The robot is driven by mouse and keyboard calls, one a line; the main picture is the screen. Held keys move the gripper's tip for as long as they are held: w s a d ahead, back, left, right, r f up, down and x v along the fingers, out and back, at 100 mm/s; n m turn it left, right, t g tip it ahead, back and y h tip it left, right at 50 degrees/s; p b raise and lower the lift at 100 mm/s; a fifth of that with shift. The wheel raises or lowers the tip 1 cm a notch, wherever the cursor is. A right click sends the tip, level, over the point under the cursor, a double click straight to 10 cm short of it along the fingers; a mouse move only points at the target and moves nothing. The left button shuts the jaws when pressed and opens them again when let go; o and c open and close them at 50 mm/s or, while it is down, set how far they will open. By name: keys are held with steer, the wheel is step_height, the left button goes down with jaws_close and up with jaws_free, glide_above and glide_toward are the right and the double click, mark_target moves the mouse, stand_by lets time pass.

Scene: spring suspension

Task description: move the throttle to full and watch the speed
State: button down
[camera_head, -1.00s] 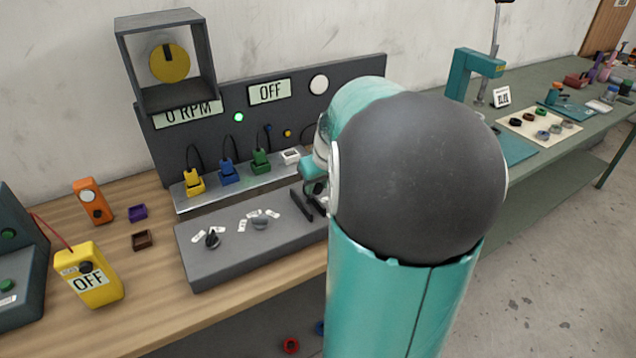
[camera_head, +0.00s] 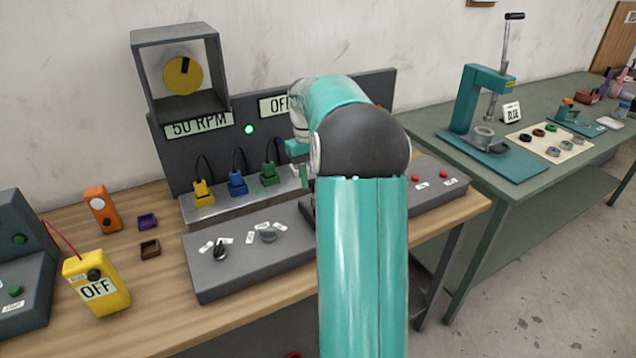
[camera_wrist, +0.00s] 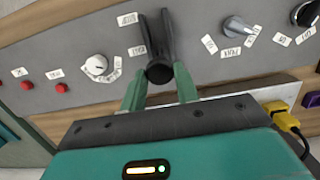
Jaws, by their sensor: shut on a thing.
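The throttle (camera_wrist: 160,73) is a black lever with a round end, beside a dark slot on the grey panel. My gripper (camera_wrist: 160,88) is shut on it in the wrist view, one green fingertip on each side. The speed display (camera_head: 198,123) reads 50 RPM. Above it, a yellow disc (camera_head: 183,75) with a black mark sits inside a grey box (camera_head: 140,80). A green lamp (camera_head: 249,129) is lit beside the display.
The grey control panel (camera_head: 225,283) carries a black knob (camera_head: 220,250), a grey knob (camera_head: 268,234) and red buttons (camera_head: 415,177). Yellow, blue and green plugs stand on a ledge behind. A yellow box (camera_head: 97,290) reading OFF stands at left. A green bench (camera_head: 560,185) is at right.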

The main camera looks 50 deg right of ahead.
steer(key=shift+w+d+f, duration=0.25)
steer(key=shift+w+f, duration=0.1)
steer(key=shift+w, duration=0.55)
steer(key=shift+w+d+f, duration=0.3)
steer(key=shift+w+f, duration=0.1)
steer(key=shift+w, duration=0.45)
steer(key=shift+w+d+f, duration=0.25)
steer(key=shift+w+f, duration=0.1)
steer(key=shift+w, duration=0.55)
steer(key=c, duration=1.8)
jaws_free()
steer(key=shift+s+r, duration=0.1)
steer(key=shift+s, duration=0.1)
steer(key=o, duration=0.7)
steer(key=shift+o, duration=0.2)
steer(key=shift+r, duration=0.1)
step_height(320, 180, up, 14)
steer(key=w, duration=0.1)
steer(key=shift+w+d+f, duration=0.25)
steer(key=shift+w, duration=0.15)
